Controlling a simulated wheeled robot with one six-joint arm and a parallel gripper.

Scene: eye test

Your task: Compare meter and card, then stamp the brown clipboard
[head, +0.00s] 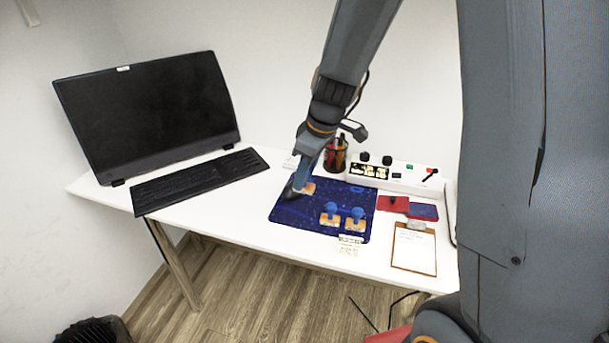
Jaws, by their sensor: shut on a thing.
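My gripper (303,184) is shut on a stamp with a wooden base (308,188), at the upper left of the dark blue mat (286,213). I cannot tell whether this stamp touches the mat. Two more stamps with blue knobs and wooden bases, one on the left (330,213) and one on the right (354,218), stand on the mat. The brown clipboard (414,270) lies at the table's front right with white paper on it. A small card (349,245) with greenish print lies at the mat's front edge.
A red pad (392,203) and a blue pad (423,211) lie behind the clipboard. The control box (400,182) and a pen cup (336,155) stand at the back. A monitor (150,115) and keyboard (200,180) fill the left. Bare white table lies between keyboard and mat.

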